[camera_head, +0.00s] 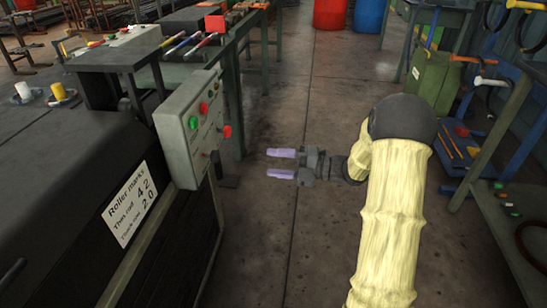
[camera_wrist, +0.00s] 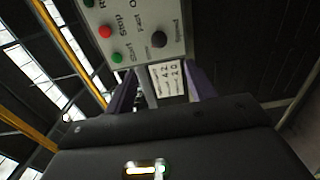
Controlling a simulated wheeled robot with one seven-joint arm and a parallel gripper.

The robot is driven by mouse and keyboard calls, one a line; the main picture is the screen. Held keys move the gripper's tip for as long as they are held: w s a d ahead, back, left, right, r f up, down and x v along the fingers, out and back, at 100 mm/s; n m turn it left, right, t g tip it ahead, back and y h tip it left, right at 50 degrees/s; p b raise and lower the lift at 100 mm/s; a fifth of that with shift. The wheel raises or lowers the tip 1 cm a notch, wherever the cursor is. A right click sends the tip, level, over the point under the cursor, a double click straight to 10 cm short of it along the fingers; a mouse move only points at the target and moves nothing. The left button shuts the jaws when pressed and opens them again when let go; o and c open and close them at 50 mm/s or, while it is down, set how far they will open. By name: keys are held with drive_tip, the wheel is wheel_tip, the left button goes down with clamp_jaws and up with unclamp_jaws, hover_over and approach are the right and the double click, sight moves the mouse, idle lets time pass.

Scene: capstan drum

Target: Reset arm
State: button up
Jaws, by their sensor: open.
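My gripper (camera_head: 283,163) is held out over the floor in the aisle, to the right of the grey control box (camera_head: 190,130). Its two purple fingers point left toward the box and stand apart with nothing between them. A clear gap separates the fingertips from the box in the head view. My arm (camera_head: 393,215), in a pale yellow sleeve, reaches in from the lower right. In the wrist view the control box (camera_wrist: 138,15) shows at the top with red and green buttons and a dark knob, beyond the purple fingers (camera_wrist: 162,90).
A dark machine with a "Roller marks" label (camera_head: 130,203) fills the left side. A workbench with tools (camera_head: 190,43) stands behind it. Shelving with a green box (camera_head: 432,80) lines the right. Red (camera_head: 330,13) and blue (camera_head: 369,15) drums stand far back. The concrete aisle (camera_head: 300,90) between is clear.

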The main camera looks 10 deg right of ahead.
drive_tip(key=w+r+m+t+h+p, duration=0.2)
drive_tip(key=w+m+t+h, duration=0.25)
drive_tip(key=m+h, duration=0.35)
drive_tip(key=s+d+f+m+g+h+p, duration=0.2)
drive_tip(key=s+m+g+h+p, duration=0.5)
drive_tip(key=s+m, duration=1.8)
wheel_tip(320, 180, up, 37)
drive_tip(key=s+g+h+p, duration=0.1)
drive_tip(key=h+p, duration=0.1)
drive_tip(key=p, duration=3.2)
drive_tip(key=shift+n, duration=0.4)
drive_tip(key=shift+r, duration=0.1)
